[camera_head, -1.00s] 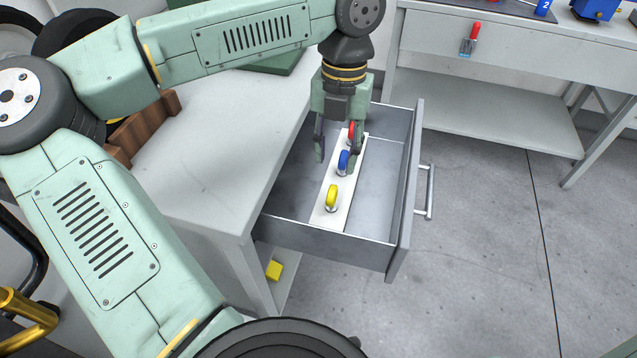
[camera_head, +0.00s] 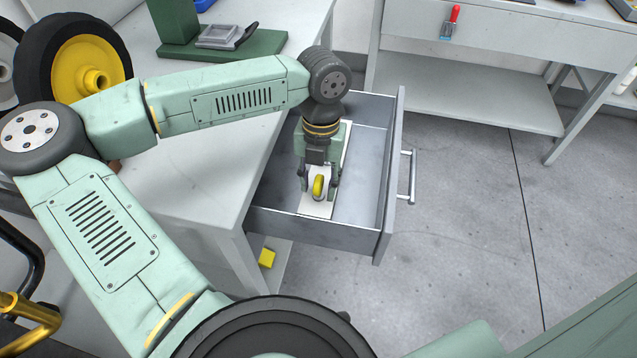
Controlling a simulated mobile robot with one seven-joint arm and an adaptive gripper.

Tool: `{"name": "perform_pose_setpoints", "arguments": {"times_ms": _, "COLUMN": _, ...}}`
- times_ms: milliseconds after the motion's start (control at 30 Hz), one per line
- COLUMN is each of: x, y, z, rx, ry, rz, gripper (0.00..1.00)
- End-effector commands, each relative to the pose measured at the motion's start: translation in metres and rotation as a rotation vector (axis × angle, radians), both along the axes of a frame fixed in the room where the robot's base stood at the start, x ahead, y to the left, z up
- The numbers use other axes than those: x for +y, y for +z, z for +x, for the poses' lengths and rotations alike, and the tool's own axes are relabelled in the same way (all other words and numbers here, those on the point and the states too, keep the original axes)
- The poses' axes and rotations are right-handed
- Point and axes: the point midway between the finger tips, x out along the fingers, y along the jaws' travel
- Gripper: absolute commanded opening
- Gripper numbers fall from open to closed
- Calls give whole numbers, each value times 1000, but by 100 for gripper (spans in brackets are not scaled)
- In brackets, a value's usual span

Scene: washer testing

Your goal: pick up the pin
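My gripper (camera_head: 318,185) is low inside the open drawer (camera_head: 362,190), with its two fingers apart. A yellow pin (camera_head: 318,186) with a rounded head shows between the fingers, at the near end of a white strip (camera_head: 314,208) on the drawer floor. I cannot tell whether the fingers touch the pin. The red and blue pins are hidden behind my gripper and wrist.
The drawer walls stand close around my gripper, and its front with the handle (camera_head: 409,178) is at the right. A grey workbench (camera_head: 195,170) borders the drawer on the left. A second table (camera_head: 465,90) stands at the back right. The drawer's right part is bare.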

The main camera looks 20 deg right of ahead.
Motion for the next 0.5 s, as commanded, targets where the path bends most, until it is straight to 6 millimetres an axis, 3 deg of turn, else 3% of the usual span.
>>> {"name": "perform_pose_setpoints", "arguments": {"times_ms": 100, "x": 0, "y": 0, "z": 0, "rx": 0, "ry": 0, "rz": 0, "gripper": 35}}
{"name": "perform_pose_setpoints", "arguments": {"times_ms": 500, "x": 0, "y": 0, "z": 0, "rx": 0, "ry": 0, "rz": 0, "gripper": 9}}
